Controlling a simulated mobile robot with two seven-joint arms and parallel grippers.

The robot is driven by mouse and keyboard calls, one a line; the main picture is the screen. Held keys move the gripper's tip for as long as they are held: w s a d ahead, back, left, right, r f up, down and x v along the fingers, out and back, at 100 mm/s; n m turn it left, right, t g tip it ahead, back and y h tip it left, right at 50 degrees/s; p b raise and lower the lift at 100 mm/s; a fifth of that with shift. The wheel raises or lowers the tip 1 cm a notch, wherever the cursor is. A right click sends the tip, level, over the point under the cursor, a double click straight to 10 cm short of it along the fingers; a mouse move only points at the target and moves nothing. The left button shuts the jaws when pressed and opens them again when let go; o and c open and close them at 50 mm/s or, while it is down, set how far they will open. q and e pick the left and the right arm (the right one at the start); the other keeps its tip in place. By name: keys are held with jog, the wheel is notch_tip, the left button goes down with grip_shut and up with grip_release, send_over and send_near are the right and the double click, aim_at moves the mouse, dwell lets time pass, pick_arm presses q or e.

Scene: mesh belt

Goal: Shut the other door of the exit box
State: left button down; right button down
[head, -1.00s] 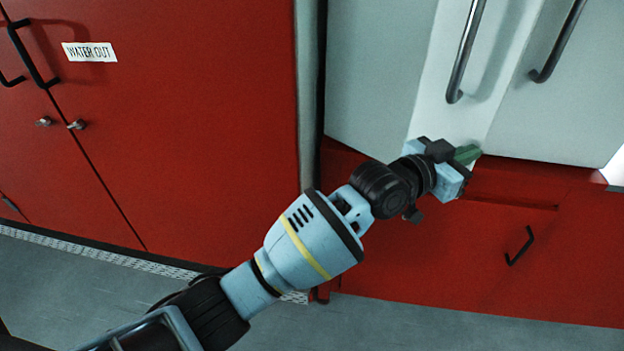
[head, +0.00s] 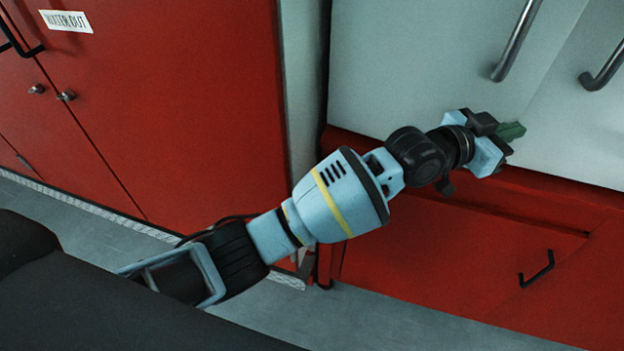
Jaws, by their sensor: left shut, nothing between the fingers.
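The exit box seems to be the pale cabinet at the upper right. Its left door (head: 425,60) has a vertical bar handle (head: 516,42). The right door (head: 585,125) has a similar handle (head: 604,68), cut off by the picture edge. Both doors look flush along a slanting seam, with no clear gap. My left gripper (head: 513,131) is shut and empty, its green fingertips in front of the doors' lower part near the seam, below the left handle. I cannot tell whether it touches a door. My right gripper is out of view.
A red cabinet (head: 190,110) labelled WATER OUT (head: 66,21) stands at the left. A red lower cabinet (head: 450,240) with a black handle (head: 537,270) lies under the pale doors. Grey floor (head: 380,320) shows below. A dark shape fills the lower left corner.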

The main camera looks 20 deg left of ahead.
pick_arm(q)
jog(key=shift+w, duration=0.4)
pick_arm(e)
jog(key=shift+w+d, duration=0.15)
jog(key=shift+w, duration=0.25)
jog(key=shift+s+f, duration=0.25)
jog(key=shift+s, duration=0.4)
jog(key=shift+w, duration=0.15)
